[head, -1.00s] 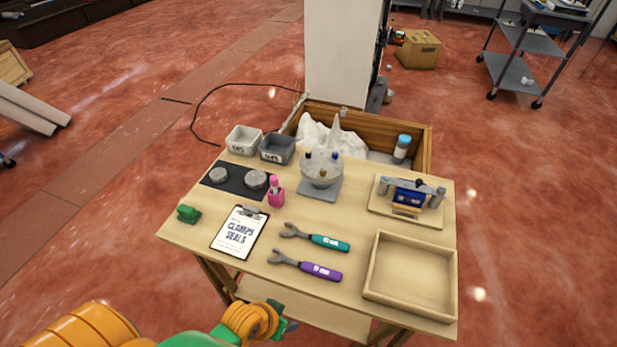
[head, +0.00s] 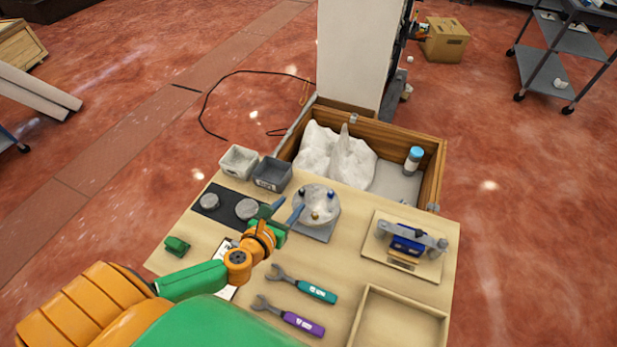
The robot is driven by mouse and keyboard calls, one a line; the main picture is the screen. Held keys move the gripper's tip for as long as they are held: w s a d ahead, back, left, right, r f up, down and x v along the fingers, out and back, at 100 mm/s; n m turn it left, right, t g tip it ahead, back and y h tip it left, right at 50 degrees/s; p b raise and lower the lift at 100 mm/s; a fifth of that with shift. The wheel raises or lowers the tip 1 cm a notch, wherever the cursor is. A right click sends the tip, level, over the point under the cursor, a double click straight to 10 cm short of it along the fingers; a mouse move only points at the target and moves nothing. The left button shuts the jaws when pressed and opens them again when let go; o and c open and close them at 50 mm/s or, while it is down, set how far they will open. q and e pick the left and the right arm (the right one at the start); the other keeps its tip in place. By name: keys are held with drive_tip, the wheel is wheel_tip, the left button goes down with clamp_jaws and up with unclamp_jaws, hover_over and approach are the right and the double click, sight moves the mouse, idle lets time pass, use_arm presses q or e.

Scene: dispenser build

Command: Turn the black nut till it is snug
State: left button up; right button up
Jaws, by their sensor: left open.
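My left gripper (head: 283,211) is open, its two blue fingers apart and nothing seen between them. It is just left of a round grey disc (head: 322,207) that sits on a square grey plate. The disc carries small dark, blue and gold pieces; which of them, if any, is the black nut is too small to tell. A fixture on a wooden board at the right holds a blue block (head: 407,240) between grey ends, with a small dark part on top. My right gripper is not in view.
A teal wrench (head: 316,291) and a purple wrench (head: 303,323) lie in front. A wooden tray (head: 362,318) stands at the front right. Two small bins (head: 271,174) stand at the back left.

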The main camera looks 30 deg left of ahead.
sight(300, 194)
use_arm(q)
drive_tip(key=b+x, duration=0.1)
drive_tip(key=x, duration=0.2)
drive_tip(key=shift+w, duration=0.1)
drive_tip(key=shift+x, duration=1)
drive_tip(key=shift+w+f, duration=0.1)
drive_tip(key=shift+f, duration=0.05)
drive_tip(key=shift+d, duration=0.1)
drive_tip(key=shift+c, duration=0.4)
drive_tip(key=shift+s, duration=0.25)
clamp_jaws()
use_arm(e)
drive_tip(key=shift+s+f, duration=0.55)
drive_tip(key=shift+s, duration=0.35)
